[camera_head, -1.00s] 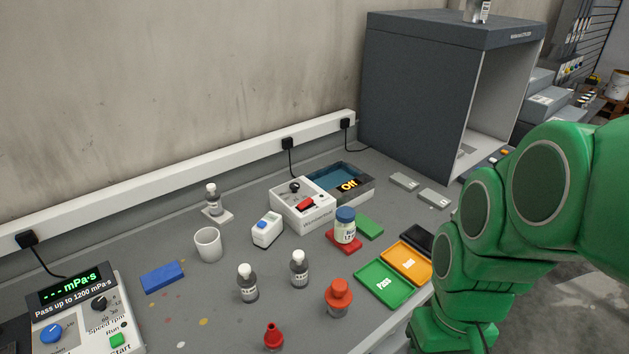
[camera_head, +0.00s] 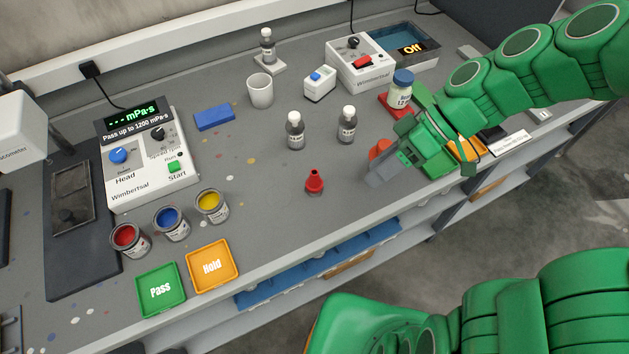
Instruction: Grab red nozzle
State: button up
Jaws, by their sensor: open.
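The red nozzle (camera_head: 315,182) stands upright on the grey bench, narrow tip up, near the bench's front edge in the middle of the head view. It is fully visible and nothing touches it. My gripper (camera_head: 383,172) is to the right of the nozzle, low over the bench, with a clear gap between them.
Two dark bottles with pale caps (camera_head: 295,131) (camera_head: 347,125) stand behind the nozzle. Paint tins (camera_head: 210,207) and the Pass (camera_head: 161,290) and Hold (camera_head: 212,265) trays are at left. A white cup (camera_head: 260,91) stands further back. The bench around the nozzle is clear.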

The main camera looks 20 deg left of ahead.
aim_at(314, 170)
jog(key=w+a+f+n+y, duration=0.4)
jog(key=w, duration=0.2)
jog(key=shift+g, duration=0.3)
jog(key=shift+x, duration=5.85)
jog(key=shift+d, duration=0.1)
grip_shut()
notch_tip(314, 170, up, 8)
jog(key=shift+w+r, duration=0.1)
jog(key=shift+r, duration=0.85)
